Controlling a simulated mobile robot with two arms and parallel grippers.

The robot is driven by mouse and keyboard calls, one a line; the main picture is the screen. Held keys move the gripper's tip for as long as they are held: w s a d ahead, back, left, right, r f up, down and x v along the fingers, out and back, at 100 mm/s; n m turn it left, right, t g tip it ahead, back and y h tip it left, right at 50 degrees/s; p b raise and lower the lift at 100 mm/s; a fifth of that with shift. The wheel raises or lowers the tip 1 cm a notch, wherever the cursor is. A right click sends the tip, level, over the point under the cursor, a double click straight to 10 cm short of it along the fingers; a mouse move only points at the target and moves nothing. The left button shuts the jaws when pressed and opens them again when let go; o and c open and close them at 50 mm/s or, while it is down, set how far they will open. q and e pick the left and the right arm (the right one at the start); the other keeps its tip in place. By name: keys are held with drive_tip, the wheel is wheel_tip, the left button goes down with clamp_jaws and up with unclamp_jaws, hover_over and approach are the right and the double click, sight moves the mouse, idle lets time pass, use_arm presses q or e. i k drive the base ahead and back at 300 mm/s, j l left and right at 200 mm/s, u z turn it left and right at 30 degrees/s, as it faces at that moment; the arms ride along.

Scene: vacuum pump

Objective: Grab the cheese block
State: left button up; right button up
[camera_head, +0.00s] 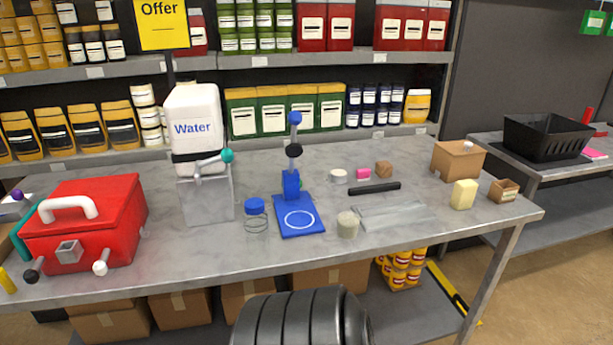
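A pale yellow block (463,194), which looks like the cheese block, stands upright on the grey table (400,222) near its right end. It is apart from the things around it and nothing covers it. Neither of my grippers shows in the head view.
A small brown open box (503,191) and a larger brown box (457,160) stand near the block. A clear flat tray (392,215), black bar (374,188), blue press (297,213), water container (194,124) and red box (82,222) are further left. A black crate (546,137) sits on another table.

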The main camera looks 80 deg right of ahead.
sight(465, 190)
drive_tip(key=z, duration=3.75)
drive_tip(key=u, duration=0.45)
drive_tip(key=i+l, duration=0.05)
